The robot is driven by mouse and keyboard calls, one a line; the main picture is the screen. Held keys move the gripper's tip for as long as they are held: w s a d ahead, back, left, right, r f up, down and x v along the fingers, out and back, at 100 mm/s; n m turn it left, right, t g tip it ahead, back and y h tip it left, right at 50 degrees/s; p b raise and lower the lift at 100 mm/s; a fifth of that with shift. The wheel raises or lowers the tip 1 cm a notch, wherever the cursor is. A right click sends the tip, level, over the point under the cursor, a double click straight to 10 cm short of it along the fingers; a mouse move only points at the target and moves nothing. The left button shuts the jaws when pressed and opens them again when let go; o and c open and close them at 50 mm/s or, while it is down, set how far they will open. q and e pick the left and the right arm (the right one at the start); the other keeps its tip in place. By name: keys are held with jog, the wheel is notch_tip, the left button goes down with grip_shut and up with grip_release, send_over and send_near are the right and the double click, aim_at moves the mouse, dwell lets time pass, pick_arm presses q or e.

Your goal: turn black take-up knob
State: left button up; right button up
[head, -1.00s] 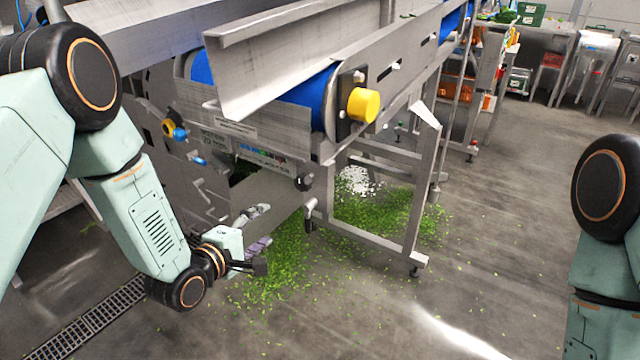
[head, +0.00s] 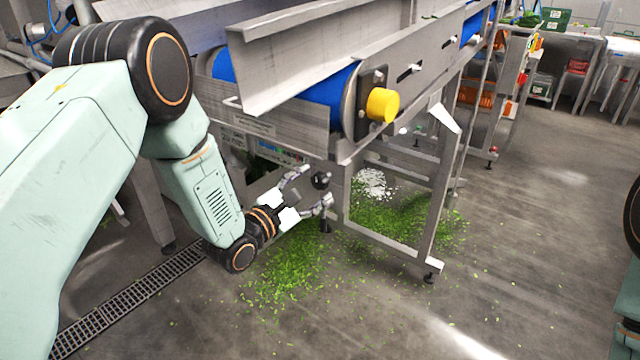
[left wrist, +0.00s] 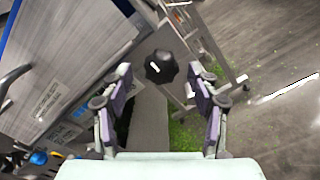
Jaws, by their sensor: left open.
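The black take-up knob (head: 321,180) sits under the near corner of the steel conveyor frame. In the left wrist view the lobed black knob (left wrist: 161,67), with a white mark on its face, lies ahead of the fingers and between them. My left gripper (head: 308,188) is open, its two fingers pointing at the knob from the left. It also shows in the left wrist view (left wrist: 160,92), with purple-grey pads spread apart and nothing between them. I cannot tell from these views whether a finger touches the knob. My right gripper is out of view.
A yellow cap (head: 382,105) sticks out from the roller end above the knob. The conveyor's steel leg frame (head: 432,215) stands to the right. Green leaf scraps (head: 290,265) litter the floor near a drain grate (head: 130,300). Open floor lies at the right.

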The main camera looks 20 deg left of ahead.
aim_at(317, 183)
pick_arm(q)
jog(key=shift+x, duration=1.25)
jog(key=shift+w+d, duration=0.15)
jog(key=shift+w, duration=0.15)
jog(key=c, duration=1.2)
jog(key=shift+m, duration=0.4)
